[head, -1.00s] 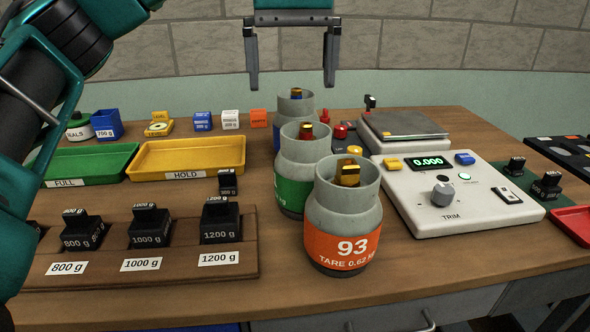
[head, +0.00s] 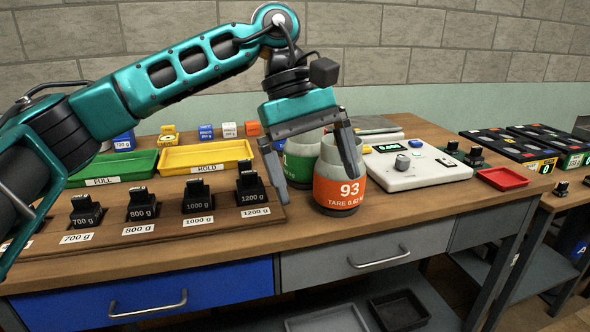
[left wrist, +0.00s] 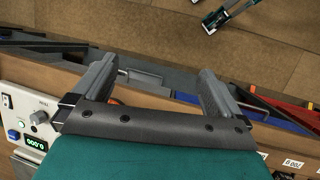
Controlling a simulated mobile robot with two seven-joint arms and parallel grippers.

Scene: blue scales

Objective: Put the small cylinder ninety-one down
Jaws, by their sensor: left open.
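A grey cylinder with an orange band reading 93 (head: 338,194) stands upright on the bench in the head view. A grey cylinder with a green band (head: 301,170) stands behind it to the left. Cylinder ninety-one cannot be made out now; my arm covers the area behind these two. My left gripper (head: 317,186) is open and empty, fingers pointing down, in front of the two cylinders in the picture. One finger overlaps the orange-banded cylinder; contact cannot be told. In the left wrist view, no cylinder shows between the open fingers (left wrist: 155,72). My right gripper is out of view.
A wooden rack (head: 130,236) of black weights stands at the left front. A green tray (head: 112,180) and a yellow tray (head: 206,167) lie behind it. A white scale (head: 430,178) stands right of the cylinders, then a red tray (head: 503,178). The front right bench strip is clear.

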